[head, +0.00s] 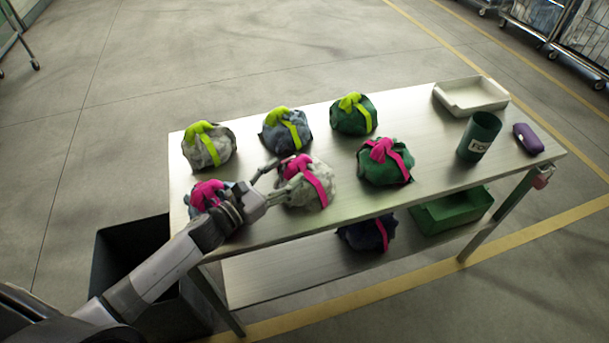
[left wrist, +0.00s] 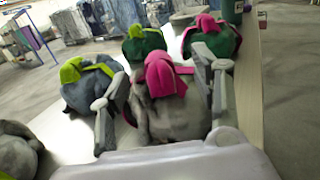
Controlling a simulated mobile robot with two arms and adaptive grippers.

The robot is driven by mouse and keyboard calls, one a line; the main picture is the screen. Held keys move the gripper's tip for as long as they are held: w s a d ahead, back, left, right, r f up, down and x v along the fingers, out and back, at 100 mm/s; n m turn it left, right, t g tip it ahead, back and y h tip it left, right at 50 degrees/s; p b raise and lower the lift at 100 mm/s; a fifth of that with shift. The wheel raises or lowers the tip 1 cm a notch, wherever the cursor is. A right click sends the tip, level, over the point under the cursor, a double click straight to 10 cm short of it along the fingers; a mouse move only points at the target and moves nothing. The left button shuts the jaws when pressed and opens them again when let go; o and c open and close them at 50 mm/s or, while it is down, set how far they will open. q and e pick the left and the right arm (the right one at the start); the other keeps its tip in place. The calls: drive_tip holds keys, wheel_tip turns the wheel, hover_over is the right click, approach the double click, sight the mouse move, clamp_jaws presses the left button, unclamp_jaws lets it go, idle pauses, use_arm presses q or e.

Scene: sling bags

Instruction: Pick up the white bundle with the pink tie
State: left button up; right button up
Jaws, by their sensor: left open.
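The white bundle with the pink tie (head: 316,186) sits on the table top near its front edge, in the middle of the front row. My left gripper (head: 279,181) is at its left side, with its fingers spread. In the left wrist view the white bundle (left wrist: 168,112) stands between the two open fingers of my left gripper (left wrist: 160,110), its pink tie on top. Whether the fingers touch the cloth I cannot tell. My right gripper is in neither view.
A blue-grey bundle with a yellow-green tie (head: 286,131) stands close behind, and a green one with a pink tie (head: 385,162) is to the right. Another pink-tied bundle (head: 207,193) is partly hidden by my arm. A dark bin (head: 130,250) stands at the table's left.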

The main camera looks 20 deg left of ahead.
sight(310, 156)
use_arm(q)
drive_tip(key=p+x, duration=0.1)
drive_tip(key=x, duration=0.6)
drive_tip(key=shift+s+a, duration=0.1)
drive_tip(key=shift+c, duration=0.3)
drive_tip(key=shift+s+f, duration=0.1)
clamp_jaws()
idle(0.3)
idle(0.3)
